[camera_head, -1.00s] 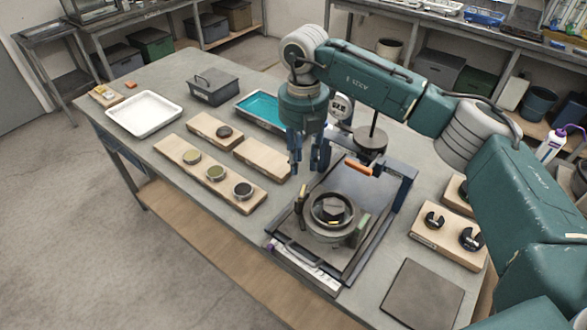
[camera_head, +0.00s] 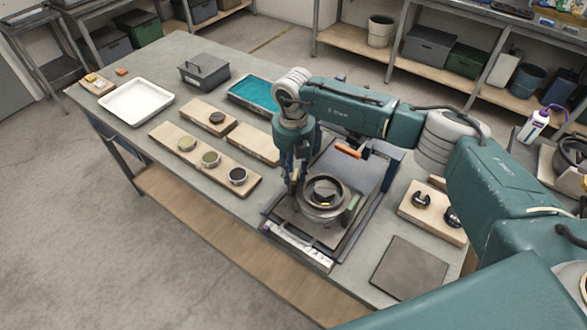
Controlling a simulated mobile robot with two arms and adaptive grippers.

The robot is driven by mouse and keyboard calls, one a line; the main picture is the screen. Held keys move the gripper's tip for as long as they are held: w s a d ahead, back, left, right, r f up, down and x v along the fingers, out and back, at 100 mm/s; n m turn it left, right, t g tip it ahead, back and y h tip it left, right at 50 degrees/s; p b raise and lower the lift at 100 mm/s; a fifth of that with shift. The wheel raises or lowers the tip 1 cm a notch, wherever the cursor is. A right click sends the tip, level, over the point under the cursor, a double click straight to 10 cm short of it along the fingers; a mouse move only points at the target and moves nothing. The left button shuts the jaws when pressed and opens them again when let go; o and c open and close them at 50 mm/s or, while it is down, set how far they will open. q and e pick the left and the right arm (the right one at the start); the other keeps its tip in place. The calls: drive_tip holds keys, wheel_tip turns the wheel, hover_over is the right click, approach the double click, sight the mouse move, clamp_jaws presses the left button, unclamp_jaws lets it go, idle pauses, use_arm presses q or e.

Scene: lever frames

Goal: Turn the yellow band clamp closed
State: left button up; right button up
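A round grey ring-shaped fixture (camera_head: 340,212) sits on a dark framed plate on the bench. A dark part (camera_head: 324,192) with a small yellow spot is inside the ring. A green upright piece (camera_head: 352,207) stands at the ring's right side. My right gripper (camera_head: 293,189) points down at the ring's left edge, where a small yellow piece stood in the earlier view. It now hides that piece, so I cannot tell whether it touches or holds it. Its finger opening is too small and dark to read. My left gripper is out of view.
An orange handle (camera_head: 348,151) is on the frame behind the ring. Wooden blocks with round parts lie left (camera_head: 246,186) and right (camera_head: 433,222). A white tray (camera_head: 136,121), a grey box (camera_head: 204,92) and a teal tray (camera_head: 236,98) stand farther back. A dark square pad (camera_head: 410,268) is at front right.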

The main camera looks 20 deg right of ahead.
drive_tip(key=shift+c, duration=0.2)
clamp_jaws()
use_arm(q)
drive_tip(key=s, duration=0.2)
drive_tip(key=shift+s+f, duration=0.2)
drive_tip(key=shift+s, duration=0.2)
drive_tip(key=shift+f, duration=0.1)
